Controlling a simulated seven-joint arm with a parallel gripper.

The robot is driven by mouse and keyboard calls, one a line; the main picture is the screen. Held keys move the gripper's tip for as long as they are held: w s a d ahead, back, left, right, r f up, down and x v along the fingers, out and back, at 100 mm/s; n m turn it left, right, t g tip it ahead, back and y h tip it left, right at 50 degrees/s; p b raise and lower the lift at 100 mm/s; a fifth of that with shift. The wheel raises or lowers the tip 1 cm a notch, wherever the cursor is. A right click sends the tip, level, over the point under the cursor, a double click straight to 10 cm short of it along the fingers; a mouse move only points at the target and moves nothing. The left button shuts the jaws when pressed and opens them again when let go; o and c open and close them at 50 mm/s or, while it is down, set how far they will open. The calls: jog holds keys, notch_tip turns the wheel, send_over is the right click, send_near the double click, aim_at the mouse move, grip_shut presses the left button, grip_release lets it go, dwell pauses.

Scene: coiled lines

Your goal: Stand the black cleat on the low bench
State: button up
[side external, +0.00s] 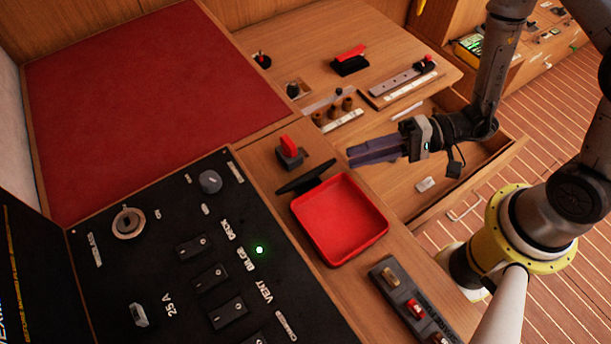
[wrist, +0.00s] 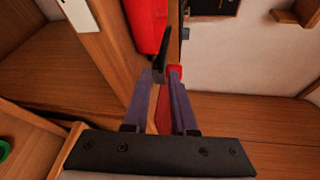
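The black cleat (side external: 305,177) is a slim dark bar lying diagonally on the wooden ledge, between the red tray and a red-handled switch. In the wrist view the cleat (wrist: 161,50) shows just beyond my fingertips, its near end close to the left one. My gripper (side external: 349,155) points left in the side view, its purple fingers a little to the right of the cleat. In the wrist view my gripper (wrist: 160,72) has a narrow gap between its fingertips, and nothing is visibly clamped. I cannot tell which surface is the low bench.
The red tray (side external: 340,220) sits close beside the cleat, and the red switch (side external: 289,152) stands behind it. A black control panel (side external: 190,250) is at left. A large red cushioned surface (side external: 130,100) lies behind. An open drawer (side external: 470,180) is below my arm.

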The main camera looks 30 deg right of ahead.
aim_at(334, 159)
jog(key=shift+x, duration=2.75)
jog(key=shift+w+r, duration=0.1)
jog(key=shift+c, duration=0.2)
jog(key=shift+d, duration=0.1)
grip_shut()
